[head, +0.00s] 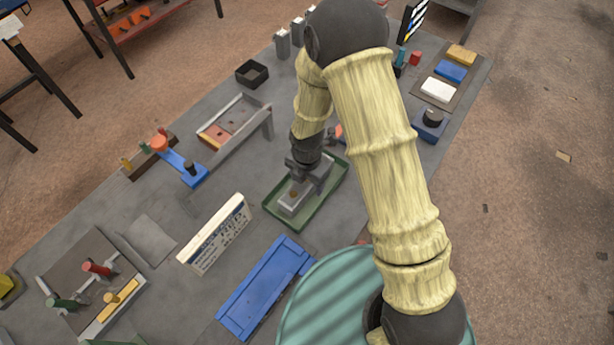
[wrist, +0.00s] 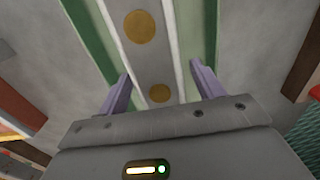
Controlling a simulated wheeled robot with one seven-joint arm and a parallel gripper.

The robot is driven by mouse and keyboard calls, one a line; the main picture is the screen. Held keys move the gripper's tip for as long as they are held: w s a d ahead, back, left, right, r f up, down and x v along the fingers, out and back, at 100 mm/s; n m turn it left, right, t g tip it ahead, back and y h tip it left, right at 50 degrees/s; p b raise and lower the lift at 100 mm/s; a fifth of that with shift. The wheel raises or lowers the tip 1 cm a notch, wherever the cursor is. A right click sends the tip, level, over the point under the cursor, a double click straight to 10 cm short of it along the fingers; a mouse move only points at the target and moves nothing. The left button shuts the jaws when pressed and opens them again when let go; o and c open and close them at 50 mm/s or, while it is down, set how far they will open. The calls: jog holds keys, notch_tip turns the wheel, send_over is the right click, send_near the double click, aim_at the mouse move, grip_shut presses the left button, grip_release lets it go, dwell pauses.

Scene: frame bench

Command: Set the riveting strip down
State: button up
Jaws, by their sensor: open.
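The riveting strip, a grey bar with round brass spots and pale edges (wrist: 147,55), lies in a green tray (head: 337,187). In the head view the strip (head: 287,207) is partly covered by my gripper (head: 304,172). In the wrist view my gripper (wrist: 162,85) is open, with one purple finger on each side of the strip's near end. There is a gap between each finger and the strip. The green tray (wrist: 92,32) also shows on both sides of the strip in the wrist view.
A blue tray (head: 265,288) and a white lettered block (head: 214,235) stand near the green tray. A grey sloped holder (head: 262,122) and a blue fixture (head: 185,168) are up and left. A black box (head: 252,73) stands further back. My arm hides part of the bench.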

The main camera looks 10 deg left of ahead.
notch_tip(320, 180, up, 12)
jog(key=b, duration=0.2)
jog(key=shift+r, duration=0.15)
dwell(0.9)
jog(key=s+d+r+m+t, duration=0.1)
jog(key=s+d+r+m, duration=0.1)
jog(key=d+m, duration=0.4)
jog(key=s+d+r+m, duration=0.2)
jog(key=d+m, duration=0.5)
jog(key=m, duration=0.7)
jog(key=s+d+r+m+t, duration=0.1)
jog(key=s+d+r+m, duration=0.1)
jog(key=d+m, duration=0.5)
jog(key=r+m, duration=0.1)
jog(key=m, duration=0.1)
jog(key=shift+s+r+m+t, duration=0.3)
jog(key=shift+s+m, duration=0.05)
jog(key=shift+m, duration=0.05)
